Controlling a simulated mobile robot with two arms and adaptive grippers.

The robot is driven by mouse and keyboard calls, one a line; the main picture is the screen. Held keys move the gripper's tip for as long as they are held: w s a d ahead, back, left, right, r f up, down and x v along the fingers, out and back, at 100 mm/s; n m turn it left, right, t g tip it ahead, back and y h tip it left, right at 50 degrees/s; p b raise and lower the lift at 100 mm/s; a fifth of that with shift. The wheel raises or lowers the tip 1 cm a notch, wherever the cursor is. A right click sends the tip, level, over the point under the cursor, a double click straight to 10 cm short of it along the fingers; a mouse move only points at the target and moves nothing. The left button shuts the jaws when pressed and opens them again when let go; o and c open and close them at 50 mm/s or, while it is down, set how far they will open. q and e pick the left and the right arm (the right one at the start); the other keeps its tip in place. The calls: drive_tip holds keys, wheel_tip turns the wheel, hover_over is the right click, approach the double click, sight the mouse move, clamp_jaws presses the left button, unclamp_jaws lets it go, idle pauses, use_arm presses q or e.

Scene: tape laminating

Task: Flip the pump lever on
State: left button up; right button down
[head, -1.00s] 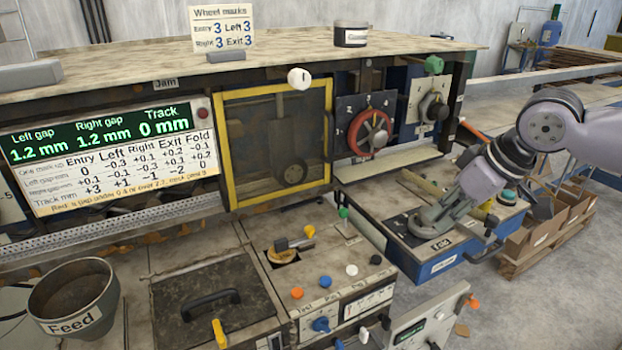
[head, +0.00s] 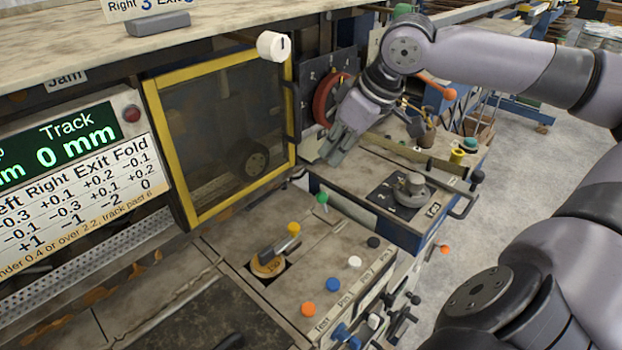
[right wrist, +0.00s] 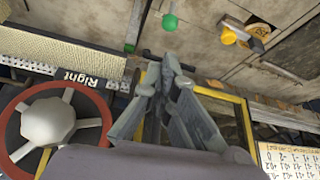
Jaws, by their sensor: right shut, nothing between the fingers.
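No lever in view carries a pump label I can read. A green-tipped lever (head: 321,200) stands on the worktop; its green knob is also in the right wrist view (right wrist: 170,21). A yellow-knobbed lever (head: 293,230) sits on a round dial to its left, and it shows in the right wrist view (right wrist: 229,36). My right gripper (head: 334,158) is shut and empty, held above and behind the green-tipped lever, apart from it, near the yellow-framed door's right edge. Its closed fingers (right wrist: 166,66) fill the middle of the right wrist view. My left gripper is out of view.
A red handwheel (head: 326,100) is partly behind my right gripper. The yellow-framed door (head: 190,205) is shut. A Fold knob (head: 410,188) sits on the blue unit at right. Orange (head: 308,309), blue and white buttons line the front panel.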

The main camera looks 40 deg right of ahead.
sight(324, 203)
drive_tip(key=x, duration=0.4)
drive_tip(key=shift+a+r+p, duration=0.1)
drive_tip(key=shift+a+p, duration=0.05)
drive_tip(key=shift+p, duration=0.2)
drive_tip(key=p+x, duration=0.1)
drive_tip(key=x, duration=0.3)
drive_tip(key=shift+w+f, duration=0.15)
drive_tip(key=shift+f, duration=0.1)
drive_tip(key=shift+w+f, duration=0.15)
drive_tip(key=shift+f, duration=0.3)
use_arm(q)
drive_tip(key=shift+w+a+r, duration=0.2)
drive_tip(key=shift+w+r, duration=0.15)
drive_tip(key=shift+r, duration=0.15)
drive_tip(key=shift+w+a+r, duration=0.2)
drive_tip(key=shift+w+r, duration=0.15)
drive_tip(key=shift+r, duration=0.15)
use_arm(e)
drive_tip(key=shift+w+f, duration=0.2)
drive_tip(key=shift+f, duration=0.05)
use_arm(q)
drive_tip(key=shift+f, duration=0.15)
